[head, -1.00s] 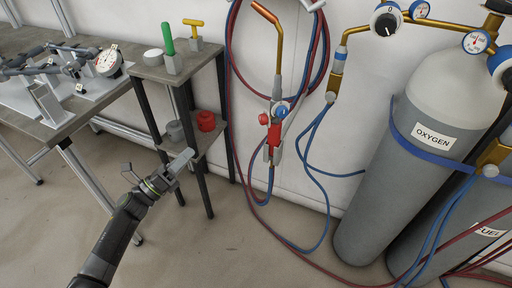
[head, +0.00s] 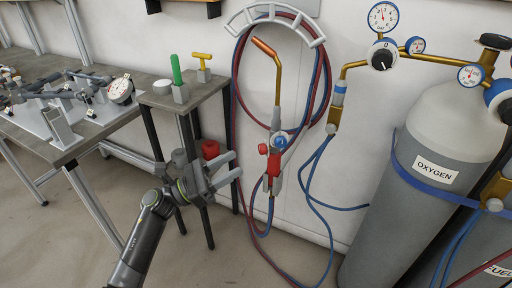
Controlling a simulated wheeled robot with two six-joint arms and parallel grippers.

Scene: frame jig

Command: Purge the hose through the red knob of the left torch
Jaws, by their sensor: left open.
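The left torch (head: 270,100) hangs upright on the wall, its copper tip bent to the upper left. Its handle carries a blue knob (head: 280,142) and a red knob (head: 263,149) on the left side. Red and blue hoses (head: 325,85) loop behind it over a wall bracket (head: 268,13). My left gripper (head: 234,168) is open and empty, left of the torch and a little below the red knob, apart from it in the picture. Its fingers point right, in front of the small stand. My right gripper is not in view.
The small stand (head: 205,91) holds a green-handled tool (head: 177,72) and a yellow-handled one (head: 202,62); a red cup-like thing (head: 210,149) is on its lower shelf. The oxygen cylinder (head: 425,200) and regulator gauges (head: 383,17) stand right. A workbench (head: 60,140) stands left.

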